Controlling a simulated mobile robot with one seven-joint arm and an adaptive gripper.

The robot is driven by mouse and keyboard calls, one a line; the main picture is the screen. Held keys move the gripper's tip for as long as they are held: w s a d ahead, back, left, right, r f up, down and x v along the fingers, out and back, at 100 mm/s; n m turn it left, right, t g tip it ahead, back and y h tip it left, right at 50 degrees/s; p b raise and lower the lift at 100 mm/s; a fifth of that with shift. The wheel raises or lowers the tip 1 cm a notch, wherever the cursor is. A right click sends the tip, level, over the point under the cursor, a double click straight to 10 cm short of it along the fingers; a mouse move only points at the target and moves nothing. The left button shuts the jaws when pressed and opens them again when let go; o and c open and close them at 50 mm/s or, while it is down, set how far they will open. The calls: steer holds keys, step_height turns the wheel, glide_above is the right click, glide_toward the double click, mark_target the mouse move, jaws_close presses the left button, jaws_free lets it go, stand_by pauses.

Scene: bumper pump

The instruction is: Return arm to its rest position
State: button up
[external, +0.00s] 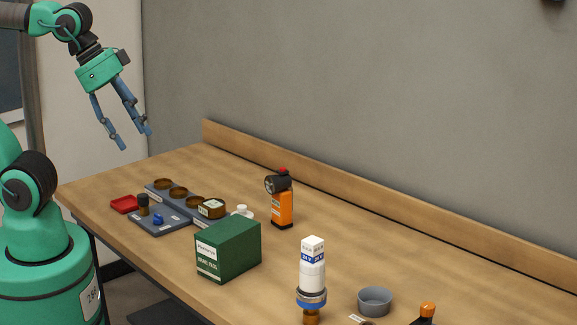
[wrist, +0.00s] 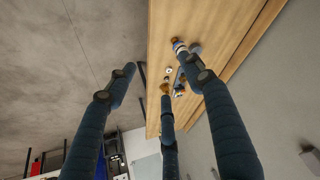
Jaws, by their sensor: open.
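My gripper (external: 135,139) hangs in the air at the upper left of the external view, high above the left end of the table (external: 185,160). Its blue fingers point down and to the right. They are apart, with nothing between them. In the wrist view the open fingers (wrist: 157,64) frame the table (wrist: 165,22) and small items on it, well away from the fingertips.
Below stand a grey tray (external: 153,229) with small items, a red dish (external: 124,204), a green box (external: 229,249), an orange device (external: 282,207), a white-and-blue bottle (external: 312,268) and a grey bowl (external: 375,299). The air around my gripper is clear.

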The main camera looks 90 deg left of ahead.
step_height(320, 180, down, 6)
steer(key=b, duration=0.5)
